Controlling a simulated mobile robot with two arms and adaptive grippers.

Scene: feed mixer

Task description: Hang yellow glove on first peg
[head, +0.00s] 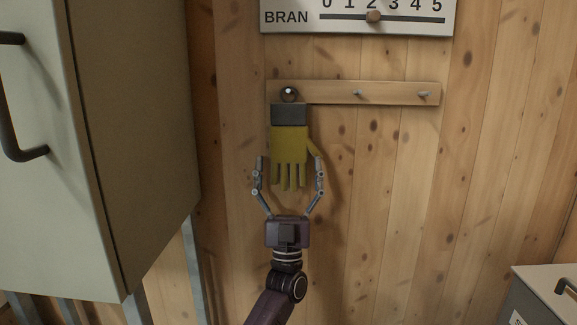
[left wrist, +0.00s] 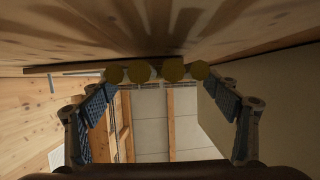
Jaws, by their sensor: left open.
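The yellow glove (head: 290,142) with a dark grey cuff hangs fingers down at the left end of the wooden peg rail (head: 400,94). A round dark ring or loop with a bright centre (head: 289,93) shows above the cuff, where the first peg is; the peg itself is mostly hidden. My left gripper (head: 288,163) is below the glove and open, its fingers apart on either side of the glove's fingers. In the left wrist view the glove's rounded fingertips (left wrist: 173,71) show beyond the open jaws (left wrist: 162,95), clear of both pads. My right gripper is out of view.
Two other pegs, the middle one (head: 357,93) and the right one (head: 424,94), are bare. A BRAN scale board (head: 420,20) is above the rail. A large grey cabinet (head: 150,150) stands at left, a grey box (head: 545,290) at lower right. The wall right of the glove is clear.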

